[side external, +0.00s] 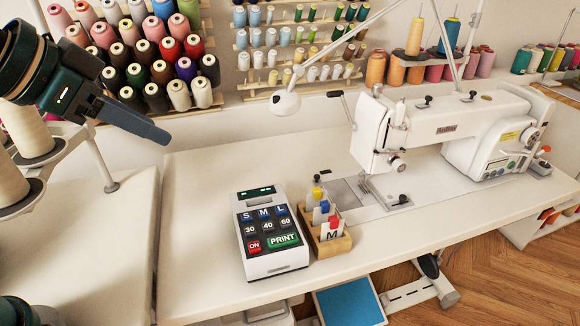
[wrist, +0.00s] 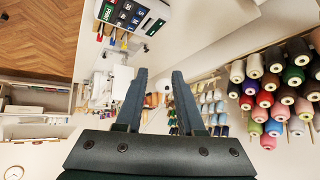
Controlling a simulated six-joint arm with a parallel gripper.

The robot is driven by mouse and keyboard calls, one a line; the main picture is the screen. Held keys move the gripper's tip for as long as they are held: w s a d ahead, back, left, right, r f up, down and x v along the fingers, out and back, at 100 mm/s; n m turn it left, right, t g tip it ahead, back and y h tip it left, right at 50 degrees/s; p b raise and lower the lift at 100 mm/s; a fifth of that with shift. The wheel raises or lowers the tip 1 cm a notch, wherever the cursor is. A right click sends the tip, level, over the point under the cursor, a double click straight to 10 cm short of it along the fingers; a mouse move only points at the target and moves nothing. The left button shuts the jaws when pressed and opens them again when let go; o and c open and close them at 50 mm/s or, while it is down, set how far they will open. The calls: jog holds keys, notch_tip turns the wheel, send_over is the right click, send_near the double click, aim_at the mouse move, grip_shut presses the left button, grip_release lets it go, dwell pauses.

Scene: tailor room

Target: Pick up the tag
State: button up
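Several tags with coloured tops stand upright in a small wooden holder (side external: 336,243) on the white table. The front tag (side external: 331,231) has a red top and shows an "M"; blue and yellow tops show behind it. A white label printer (side external: 277,262) stands just left of the holder. It also shows in the wrist view (wrist: 148,21), with the coloured tag tops (wrist: 112,39) beside it. My gripper (side external: 160,136) is in the air at the upper left, well away from the tags. In the wrist view its two fingers (wrist: 160,76) are apart with nothing between them.
A sewing machine (side external: 440,132) stands behind and right of the holder. A lamp (side external: 286,102) hangs over the table's back. Thread racks (side external: 150,50) line the wall, and large cones (side external: 30,135) stand at the left. The tabletop (side external: 195,220) left of the printer is clear.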

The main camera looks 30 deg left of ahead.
jog(key=w+d+m+h, duration=0.15)
jog(key=w+d, duration=0.25)
jog(key=w, duration=0.5)
jog(key=m+g, duration=0.2)
jog(key=m, duration=0.2)
send_over(323, 205)
jog(key=s+a, duration=0.1)
jog(key=a, duration=0.2)
notch_tip(323, 205, down, 12)
jog(key=r, duration=0.1)
jog(key=shift+g+h, duration=0.35)
jog(key=shift+g, duration=0.05)
jog(key=f, duration=0.2)
jog(key=s+d+f, duration=0.1)
jog(key=f, duration=0.2)
jog(key=shift+s+d+f, duration=0.2)
jog(key=shift+f, duration=0.1)
jog(key=shift+d+f, duration=0.15)
jog(key=shift+f, duration=0.1)
jog(key=shift+x, duration=2.25)
grip_shut()
